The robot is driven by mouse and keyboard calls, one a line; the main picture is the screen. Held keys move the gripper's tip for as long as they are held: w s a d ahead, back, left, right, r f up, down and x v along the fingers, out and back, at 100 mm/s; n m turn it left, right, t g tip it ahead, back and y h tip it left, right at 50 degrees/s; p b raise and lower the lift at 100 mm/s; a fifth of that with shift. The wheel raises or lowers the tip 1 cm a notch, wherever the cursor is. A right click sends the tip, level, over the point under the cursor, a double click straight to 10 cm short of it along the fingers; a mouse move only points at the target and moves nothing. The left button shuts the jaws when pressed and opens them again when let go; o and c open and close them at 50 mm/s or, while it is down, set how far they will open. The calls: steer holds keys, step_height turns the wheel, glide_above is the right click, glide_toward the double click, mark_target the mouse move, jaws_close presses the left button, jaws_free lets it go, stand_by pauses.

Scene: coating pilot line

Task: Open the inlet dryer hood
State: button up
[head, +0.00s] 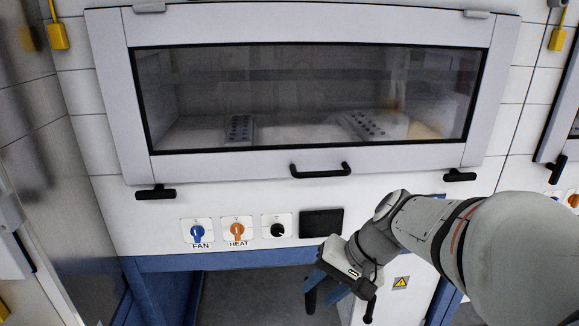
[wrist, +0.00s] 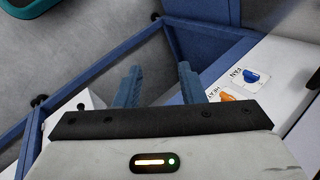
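The dryer hood (head: 115,105) fills the upper middle of the head view. It is a pale grey frame around a wide dark-edged window, and it looks closed. A black bar handle (head: 320,170) sits at the middle of its lower edge. Black latches sit below its lower corners, one on the left (head: 155,192) and one on the right (head: 459,176). My gripper (head: 325,288) is well below the handle, in front of the lower cabinet, touching nothing I can see. In the wrist view its blue fingers (wrist: 158,75) stand apart with nothing between them.
Under the hood, the front panel carries a blue FAN knob (head: 197,233), an orange HEAT knob (head: 237,230), a black knob (head: 277,229) and a dark display (head: 321,223). A blue frame (head: 200,261) runs below. Another hooded unit (head: 562,130) stands at the right.

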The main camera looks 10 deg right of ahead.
steer(key=w+d+r+m+t+y+p, duration=0.25)
steer(key=w+r+m+t+y, duration=0.2)
steer(key=w+r, duration=0.5)
steer(key=m+t+y, duration=0.1)
steer(key=m+t, duration=0.1)
steer(key=t, duration=0.3)
glide_toward(330, 174)
steer(key=r+x, duration=0.1)
steer(key=x, duration=0.5)
steer(key=p+x, duration=0.1)
steer(key=x, duration=0.2)
steer(key=f+x, duration=0.1)
steer(key=x, duration=0.1)
steer(key=shift+p, duration=0.3)
jaws_close()
